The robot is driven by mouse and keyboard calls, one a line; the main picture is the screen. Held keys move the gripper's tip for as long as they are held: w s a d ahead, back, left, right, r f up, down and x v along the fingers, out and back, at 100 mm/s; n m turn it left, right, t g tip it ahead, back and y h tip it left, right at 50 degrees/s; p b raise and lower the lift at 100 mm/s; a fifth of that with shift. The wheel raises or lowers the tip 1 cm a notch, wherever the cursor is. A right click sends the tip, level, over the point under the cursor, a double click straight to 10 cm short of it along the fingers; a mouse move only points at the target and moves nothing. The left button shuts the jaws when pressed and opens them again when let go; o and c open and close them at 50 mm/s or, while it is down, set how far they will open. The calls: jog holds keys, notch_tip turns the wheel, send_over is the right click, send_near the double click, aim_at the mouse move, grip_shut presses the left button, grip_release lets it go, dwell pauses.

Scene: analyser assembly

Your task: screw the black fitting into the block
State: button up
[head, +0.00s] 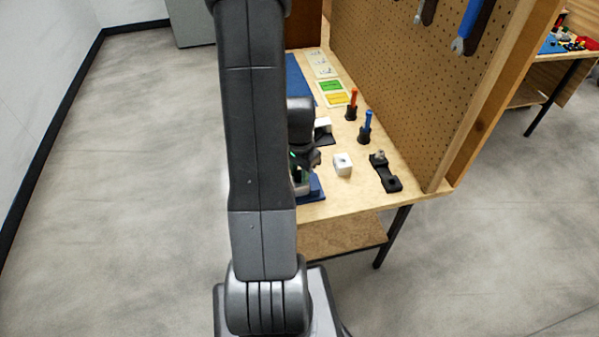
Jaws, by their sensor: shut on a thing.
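My own arm covers the middle of the head view. Part of my gripper (301,178) shows beside it, low over the near end of the workbench, above a blue base (316,190). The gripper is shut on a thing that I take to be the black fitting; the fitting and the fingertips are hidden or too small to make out. A small white block (343,166) with a dark round opening stands on the bench to the right of the gripper, apart from it. I cannot tell whether another block sits in the blue base under the gripper.
A black fixture (386,176) with a metallic piece lies right of the white block. Blue-handled (366,124) and red-handled (352,103) tools stand upright behind. A pegboard (420,90) with hanging tools bounds the bench's right side. Green and yellow cards lie farther back. Floor at left is clear.

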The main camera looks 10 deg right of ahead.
aim_at(299, 173)
jog(key=shift+m, duration=1.1)
jog(key=o, duration=1.6)
jog(key=shift+r, duration=0.15)
jog(key=shift+r+p, duration=2.25)
jog(key=shift+r, duration=1.2)
jog(key=shift+f, duration=0.2)
jog(key=shift+f+b, duration=2.45)
jog(key=shift+f, duration=0.95)
